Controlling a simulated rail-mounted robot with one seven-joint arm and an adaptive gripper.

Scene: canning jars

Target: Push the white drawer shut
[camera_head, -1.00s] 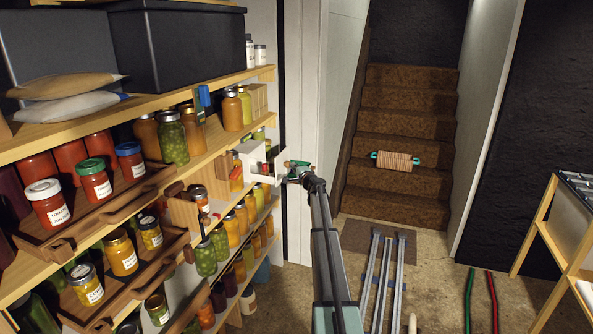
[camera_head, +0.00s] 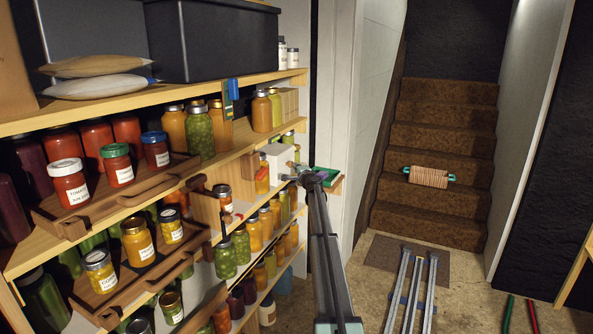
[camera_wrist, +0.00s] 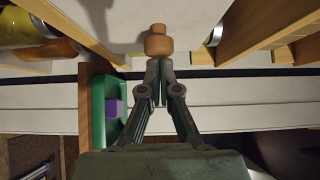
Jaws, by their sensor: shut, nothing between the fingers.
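The white drawer (camera_head: 277,156) is at the right end of the shelf unit in the head view, partly hidden by my gripper. In the wrist view, its white front (camera_wrist: 105,15) fills the top, with a round wooden knob (camera_wrist: 159,42) in the middle. My gripper (camera_wrist: 160,68) is shut and empty, its fingertips right at the knob; I cannot tell whether they touch it. In the head view my gripper (camera_head: 292,176) is in front of the drawer, at its height. How far the drawer stands out is hard to tell.
A green tray (camera_head: 322,174) is right beside my gripper; it also shows in the wrist view (camera_wrist: 100,135) with a purple block in it. Shelves (camera_head: 150,188) of jars stand left. Metal rails (camera_head: 415,285) lie on the floor before the stairs (camera_head: 440,130).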

